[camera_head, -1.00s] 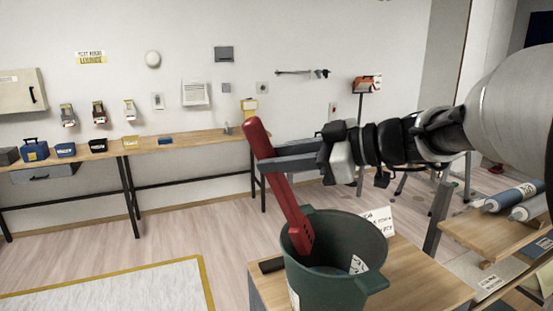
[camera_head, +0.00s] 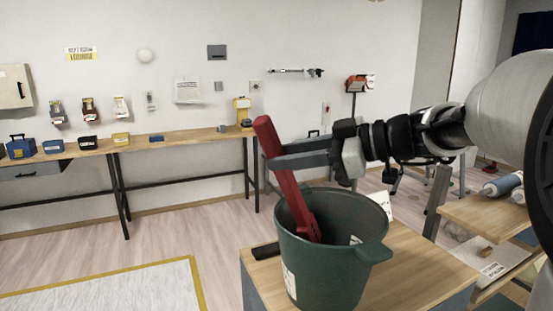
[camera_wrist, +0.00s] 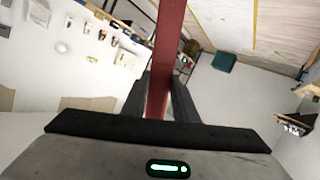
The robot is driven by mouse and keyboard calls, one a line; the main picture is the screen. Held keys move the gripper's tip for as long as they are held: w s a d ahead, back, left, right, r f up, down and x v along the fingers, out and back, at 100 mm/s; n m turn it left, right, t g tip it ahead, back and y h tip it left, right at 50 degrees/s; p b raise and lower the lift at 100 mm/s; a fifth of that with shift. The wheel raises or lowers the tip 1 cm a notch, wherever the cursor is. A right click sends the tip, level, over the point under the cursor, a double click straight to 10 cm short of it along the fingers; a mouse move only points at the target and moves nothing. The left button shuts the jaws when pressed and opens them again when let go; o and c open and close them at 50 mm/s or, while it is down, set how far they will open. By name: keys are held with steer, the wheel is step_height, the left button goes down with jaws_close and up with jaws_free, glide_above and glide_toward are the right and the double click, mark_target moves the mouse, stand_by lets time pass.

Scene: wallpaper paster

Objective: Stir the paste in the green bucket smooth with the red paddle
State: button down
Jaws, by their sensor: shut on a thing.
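The green bucket (camera_head: 322,262) stands upright on a small wooden-topped table (camera_head: 412,268) at the lower middle of the head view. My gripper (camera_head: 284,156) is shut on the red paddle (camera_head: 290,192) near its upper part, above the bucket. The paddle tilts, its top leaning left, and its lower end is inside the bucket. In the wrist view the paddle's red shaft (camera_wrist: 166,55) stands between my two fingers. The paste and the paddle's tip are hidden behind the bucket's near wall.
A dark block (camera_head: 266,251) lies beside the bucket on the left, and a white card (camera_head: 381,203) stands behind it. A shelf with rolls (camera_head: 503,186) is at right. A long bench (camera_head: 185,137) runs along the back wall. Open floor lies at left.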

mark_target(304, 208)
steer(key=f, duration=0.1)
steer(key=b, duration=0.1)
steer(key=d+f, duration=0.1)
steer(key=shift+w+f, duration=0.25)
steer(key=shift+f, duration=0.05)
steer(key=shift+w+d+f, duration=0.25)
steer(key=shift+d+f, duration=0.4)
steer(key=shift+f, duration=0.95)
steer(key=shift+w+d+f, duration=0.25)
steer(key=shift+d+f, duration=0.4)
steer(key=shift+f, duration=1)
steer(key=shift+w+d+f, duration=0.25)
steer(key=shift+d+f, duration=0.4)
steer(key=shift+f, duration=0.95)
steer(key=shift+d, duration=0.1)
